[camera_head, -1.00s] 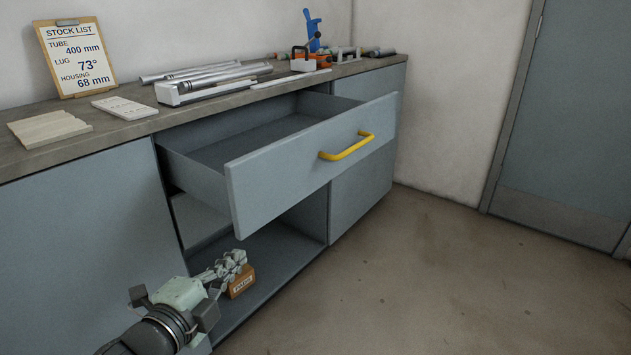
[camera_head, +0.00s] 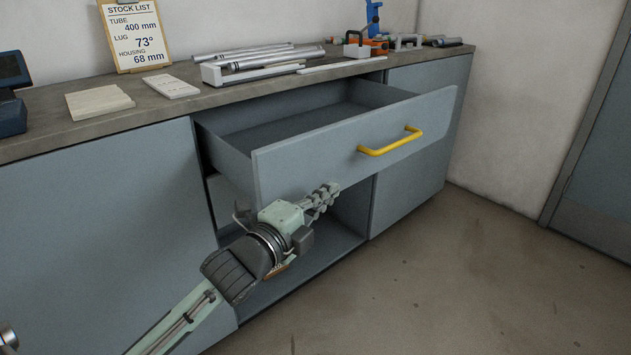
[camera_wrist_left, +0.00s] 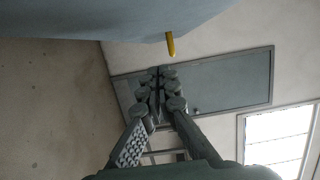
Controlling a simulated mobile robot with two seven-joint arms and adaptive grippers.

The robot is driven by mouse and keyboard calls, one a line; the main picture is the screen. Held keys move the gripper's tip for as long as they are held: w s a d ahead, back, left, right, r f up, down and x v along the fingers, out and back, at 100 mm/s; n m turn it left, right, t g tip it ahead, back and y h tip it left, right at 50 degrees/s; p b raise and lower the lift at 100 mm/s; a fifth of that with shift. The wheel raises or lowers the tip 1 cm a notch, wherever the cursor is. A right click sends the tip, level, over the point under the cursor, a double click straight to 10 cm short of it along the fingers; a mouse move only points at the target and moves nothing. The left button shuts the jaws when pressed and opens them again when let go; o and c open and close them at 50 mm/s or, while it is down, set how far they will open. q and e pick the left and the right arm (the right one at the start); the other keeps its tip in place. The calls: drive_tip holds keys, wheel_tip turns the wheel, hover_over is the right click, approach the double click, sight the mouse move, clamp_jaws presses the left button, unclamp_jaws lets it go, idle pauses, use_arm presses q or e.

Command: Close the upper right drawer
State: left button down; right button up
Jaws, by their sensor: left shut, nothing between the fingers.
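The upper right drawer (camera_head: 330,150) is pulled well out of the grey bench cabinet and looks empty inside. Its front carries a yellow bar handle (camera_head: 390,142); the handle's end also shows at the top of the left wrist view (camera_wrist_left: 170,44). My left gripper (camera_head: 328,192) is shut and empty. In the head view it appears just below the drawer front's lower edge and left of the handle. I cannot tell whether it touches the drawer; the left wrist view shows a gap between fingertips and handle. My right gripper is not in view.
An open compartment (camera_head: 345,225) lies below the drawer, partly hidden by my left arm. The worktop (camera_head: 150,112) holds metal tubes (camera_head: 255,60), a stock list board (camera_head: 133,35) and several tools. The floor (camera_head: 450,280) in front is clear.

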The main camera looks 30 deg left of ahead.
sight(315, 183)
use_arm(q)
drive_tip(key=w+a, duration=0.2)
drive_tip(key=a, duration=0.1)
drive_tip(key=shift+a, duration=0.15)
drive_tip(key=shift+w+a, duration=0.1)
drive_tip(key=shift+a, duration=0.05)
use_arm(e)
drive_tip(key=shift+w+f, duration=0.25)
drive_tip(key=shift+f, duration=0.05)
use_arm(q)
drive_tip(key=shift+a, duration=0.1)
